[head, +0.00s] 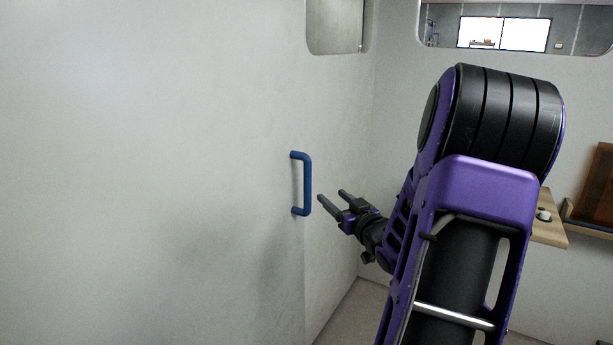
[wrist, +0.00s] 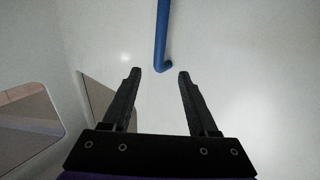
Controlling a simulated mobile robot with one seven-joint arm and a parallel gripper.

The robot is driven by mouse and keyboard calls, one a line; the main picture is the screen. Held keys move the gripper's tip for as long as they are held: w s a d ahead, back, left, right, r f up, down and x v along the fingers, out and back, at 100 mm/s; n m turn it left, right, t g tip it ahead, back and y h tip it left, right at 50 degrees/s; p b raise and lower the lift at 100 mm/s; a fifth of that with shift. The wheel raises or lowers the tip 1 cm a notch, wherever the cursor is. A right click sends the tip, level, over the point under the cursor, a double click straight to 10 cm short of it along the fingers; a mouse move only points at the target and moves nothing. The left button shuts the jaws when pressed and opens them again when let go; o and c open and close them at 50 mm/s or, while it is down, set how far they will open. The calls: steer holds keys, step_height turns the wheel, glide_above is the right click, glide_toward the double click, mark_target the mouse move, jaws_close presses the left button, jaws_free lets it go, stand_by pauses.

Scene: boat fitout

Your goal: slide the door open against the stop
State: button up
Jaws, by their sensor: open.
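The door (head: 200,170) is a large pale panel filling the left of the head view. Its blue bar handle (head: 307,184) stands upright near the panel's right part. My gripper (head: 331,197) is open and empty just right of the handle, with its fingers pointing toward it. In the wrist view the handle (wrist: 162,35) shows beyond the fingertips, its end roughly between them in the picture. My gripper (wrist: 159,72) appears apart from the handle there. The stop cannot be made out in either view.
A window opening (head: 337,25) is at the top of the left wall, and another (head: 515,28) is in the far wall. A wooden shelf (head: 550,222) with a small cup (head: 543,214) is at the right. A brown wooden panel (head: 597,188) stands beside it. Floor shows below my gripper.

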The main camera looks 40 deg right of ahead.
mark_target(309, 177)
steer(key=w+d, duration=0.1)
steer(key=w, duration=0.4)
steer(key=w+d, duration=0.1)
steer(key=w, duration=0.4)
steer(key=w+d, duration=0.1)
steer(key=w, duration=0.4)
steer(key=shift+w, duration=0.25)
jaws_close()
stand_by(0.7)
